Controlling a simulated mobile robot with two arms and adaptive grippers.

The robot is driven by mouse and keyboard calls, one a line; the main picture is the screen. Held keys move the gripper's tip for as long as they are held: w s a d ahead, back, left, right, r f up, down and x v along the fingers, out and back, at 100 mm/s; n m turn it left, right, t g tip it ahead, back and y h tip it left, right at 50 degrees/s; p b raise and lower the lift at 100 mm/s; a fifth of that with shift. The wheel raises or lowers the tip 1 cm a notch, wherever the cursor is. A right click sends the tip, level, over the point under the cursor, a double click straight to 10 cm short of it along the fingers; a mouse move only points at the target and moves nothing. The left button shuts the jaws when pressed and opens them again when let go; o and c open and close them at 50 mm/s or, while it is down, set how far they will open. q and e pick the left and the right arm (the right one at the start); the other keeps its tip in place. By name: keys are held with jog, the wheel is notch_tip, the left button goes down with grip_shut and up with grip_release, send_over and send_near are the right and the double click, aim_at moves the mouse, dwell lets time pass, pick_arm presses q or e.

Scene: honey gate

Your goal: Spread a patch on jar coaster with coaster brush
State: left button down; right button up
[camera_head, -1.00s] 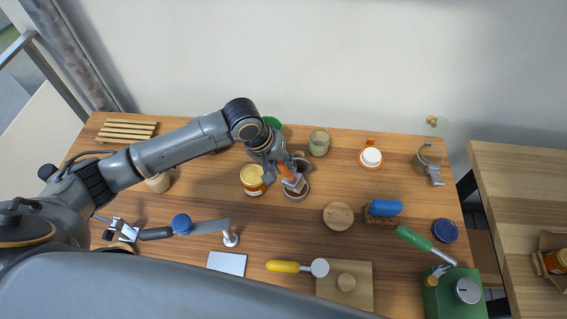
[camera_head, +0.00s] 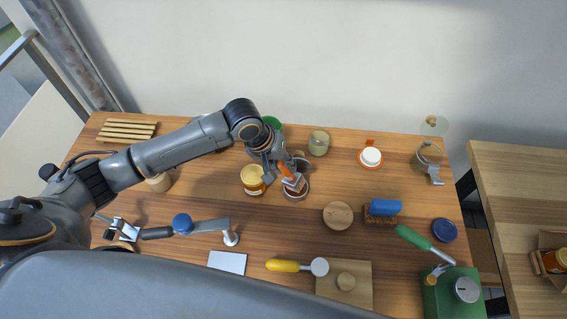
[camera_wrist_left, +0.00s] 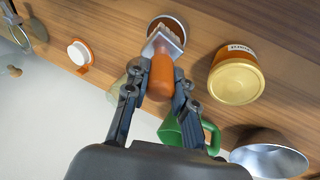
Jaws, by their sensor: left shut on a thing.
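My left gripper (camera_head: 283,168) is shut on the orange handle of the coaster brush (camera_wrist_left: 162,76). The brush's pale bristle head points down at a small round pot (camera_head: 296,194), whose rim also shows in the left wrist view (camera_wrist_left: 166,20). I cannot tell whether the bristles touch what is inside. The jar coaster looks to be the round wooden disc (camera_head: 338,215) on the table, right of and nearer than the pot. It lies clear of the gripper.
A honey jar (camera_head: 252,179) stands close left of the pot. A green jug (camera_wrist_left: 190,133) and a metal bowl (camera_wrist_left: 268,158) are near the gripper. A blue-topped brush (camera_head: 384,208) lies right of the disc. A yellow-handled tool (camera_head: 290,266) and a board (camera_head: 360,293) lie nearer.

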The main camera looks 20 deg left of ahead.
pick_arm(q)
jog(key=shift+s+f+p, duration=0.1)
jog(key=shift+f+p, duration=0.05)
jog(key=shift+p, duration=0.15)
dwell(1.4)
notch_tip(320, 180, up, 7)
jog(key=p, duration=0.9)
jog(key=shift+r, duration=0.2)
jog(key=shift+f, duration=0.1)
dwell(0.4)
jog(key=shift+a+b, duration=0.1)
jog(key=shift+b, duration=0.25)
jog(key=s+a+r+m+b, duration=0.2)
jog(key=s+a+r+b, duration=0.2)
jog(key=s+b, duration=0.6)
jog(key=a+b, duration=0.1)
jog(key=b, duration=0.2)
jog(key=shift+a+r+g, duration=0.15)
jog(key=shift+a+g, duration=0.05)
jog(key=shift+g, duration=0.2)
